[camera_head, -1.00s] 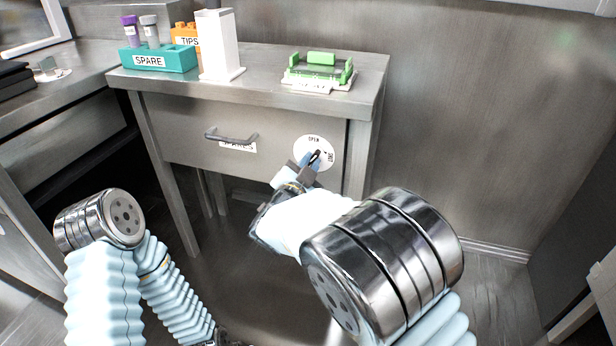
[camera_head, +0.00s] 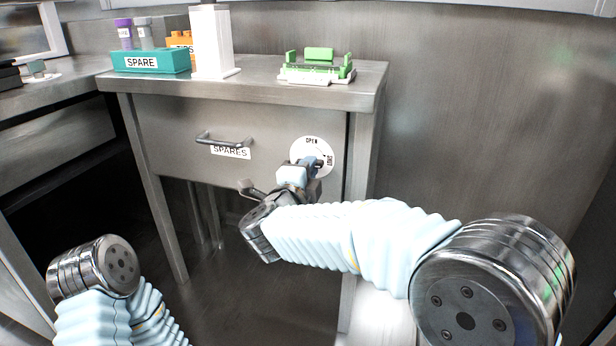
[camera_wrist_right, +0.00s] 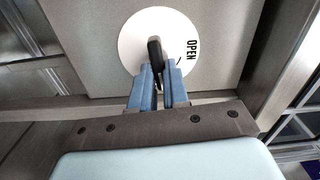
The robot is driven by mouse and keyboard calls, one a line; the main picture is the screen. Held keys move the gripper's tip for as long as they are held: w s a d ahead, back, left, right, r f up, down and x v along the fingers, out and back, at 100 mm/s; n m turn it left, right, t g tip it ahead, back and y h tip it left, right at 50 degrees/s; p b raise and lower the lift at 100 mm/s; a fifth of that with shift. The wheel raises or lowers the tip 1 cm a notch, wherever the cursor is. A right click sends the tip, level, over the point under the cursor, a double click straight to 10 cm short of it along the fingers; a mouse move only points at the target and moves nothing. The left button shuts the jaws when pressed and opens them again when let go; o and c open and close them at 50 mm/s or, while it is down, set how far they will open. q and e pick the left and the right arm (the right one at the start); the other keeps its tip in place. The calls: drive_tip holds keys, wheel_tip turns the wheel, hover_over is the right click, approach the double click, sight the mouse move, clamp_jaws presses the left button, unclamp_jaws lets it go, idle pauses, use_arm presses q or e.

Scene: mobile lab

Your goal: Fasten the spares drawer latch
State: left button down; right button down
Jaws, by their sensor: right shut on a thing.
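The spares drawer (camera_head: 175,125) is a grey metal front with a bar handle (camera_head: 222,140) and a SPARES label; it looks closed. In the right wrist view the lever (camera_wrist_right: 154,50) stands between the blue fingertips (camera_wrist_right: 160,85), over the white plate (camera_wrist_right: 135,42). My left gripper is out of view; only part of my left arm shows.
On the cabinet top (camera_head: 262,84) stand a teal SPARE rack (camera_head: 165,62) with tubes, an orange box (camera_head: 180,40), a white tower (camera_head: 210,45) and a green-and-white holder (camera_head: 318,68). Floor is open below the drawer.

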drive_tip(key=shift+f+m, duration=0.1)
drive_tip(key=shift+m, duration=0.5)
drive_tip(key=c, duration=1.1)
unclamp_jaws()
drive_tip(key=v, duration=1.4)
drive_tip(key=shift+p, duration=0.4)
